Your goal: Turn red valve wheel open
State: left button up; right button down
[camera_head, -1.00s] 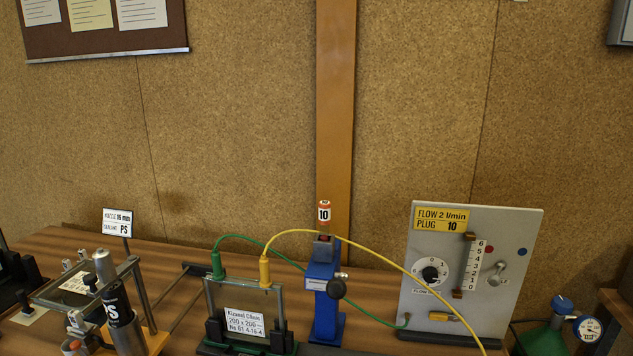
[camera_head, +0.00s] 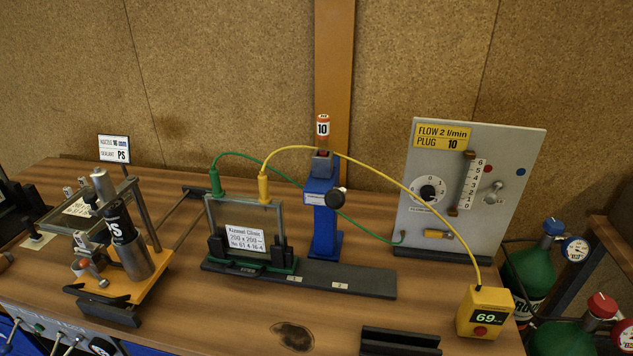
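A red valve wheel (camera_head: 602,306) sits on top of a dark green cylinder at the lower right edge, beside the bench. A round gauge stands close to its right, cut by the picture's edge. A second green cylinder (camera_head: 530,275) behind it carries a blue valve wheel (camera_head: 553,227) and a gauge (camera_head: 575,248). Whether the red wheel is open or closed cannot be told. Neither of my grippers is in view.
The wooden bench (camera_head: 230,317) holds a glass frame in a green-based stand (camera_head: 250,265), a blue post (camera_head: 323,225), a flow panel (camera_head: 470,185) and a yellow meter (camera_head: 485,312) reading 69. Green and yellow hoses arch between them. A wooden side piece (camera_head: 610,245) stands at the right.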

aim_at(601, 305)
jog(key=z, duration=1.7)
